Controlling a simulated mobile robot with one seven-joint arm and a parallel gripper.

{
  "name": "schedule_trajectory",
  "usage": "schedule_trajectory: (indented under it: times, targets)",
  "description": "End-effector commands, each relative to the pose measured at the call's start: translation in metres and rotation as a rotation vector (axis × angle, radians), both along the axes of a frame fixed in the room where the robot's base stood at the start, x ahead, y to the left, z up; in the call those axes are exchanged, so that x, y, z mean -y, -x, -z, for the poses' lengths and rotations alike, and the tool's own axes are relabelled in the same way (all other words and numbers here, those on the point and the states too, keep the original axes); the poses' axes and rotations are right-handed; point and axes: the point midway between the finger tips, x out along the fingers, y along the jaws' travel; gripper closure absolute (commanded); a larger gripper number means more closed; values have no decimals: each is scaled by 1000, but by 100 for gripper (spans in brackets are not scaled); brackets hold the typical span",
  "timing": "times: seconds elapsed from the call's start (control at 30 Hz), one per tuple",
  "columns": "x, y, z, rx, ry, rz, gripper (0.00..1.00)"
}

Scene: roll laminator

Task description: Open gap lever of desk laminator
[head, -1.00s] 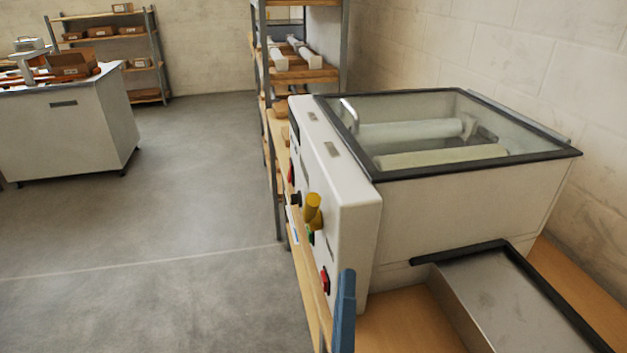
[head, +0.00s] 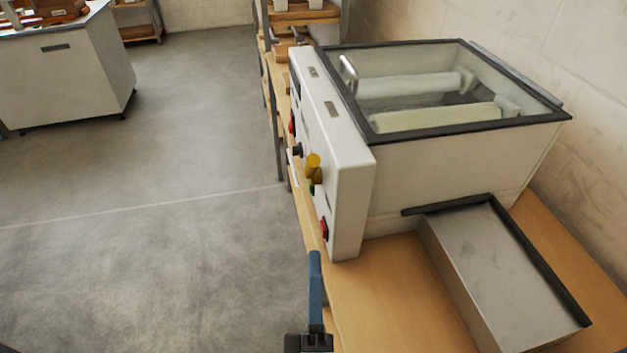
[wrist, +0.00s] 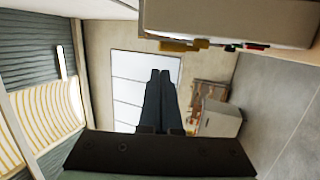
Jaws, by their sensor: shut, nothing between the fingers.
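The desk laminator (head: 465,175) is a white box with a glass lid, standing on a wooden bench. A yellow lever or knob (head: 313,166) sticks out of its white front panel (head: 345,190). In the wrist view, the laminator (wrist: 230,18) fills the top edge, with the yellow part (wrist: 178,45) on its underside in the picture. My gripper (head: 315,256) is at the bottom of the head view, in front of the panel's near end and apart from the yellow part. In the wrist view, my gripper (wrist: 160,74) has its fingers together and empty.
A red switch (head: 324,229) and a black knob (head: 297,150) sit on the same panel. A metal tray (head: 490,262) extends from the laminator over the wooden bench (head: 385,290). A white cabinet (head: 70,75) stands at the left. The grey floor between is clear.

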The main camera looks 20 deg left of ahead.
Motion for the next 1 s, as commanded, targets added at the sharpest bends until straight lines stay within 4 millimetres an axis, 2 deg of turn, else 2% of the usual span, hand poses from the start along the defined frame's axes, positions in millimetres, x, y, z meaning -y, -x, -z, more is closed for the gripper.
schedule_trajectory:
  times: [0.6,0.8,1.0]
  targets:
    - [-39,-95,-42,1,0,0,100]
    - [-46,-112,-47,-1,-1,1,100]
    - [-47,-116,-47,-1,-1,1,100]
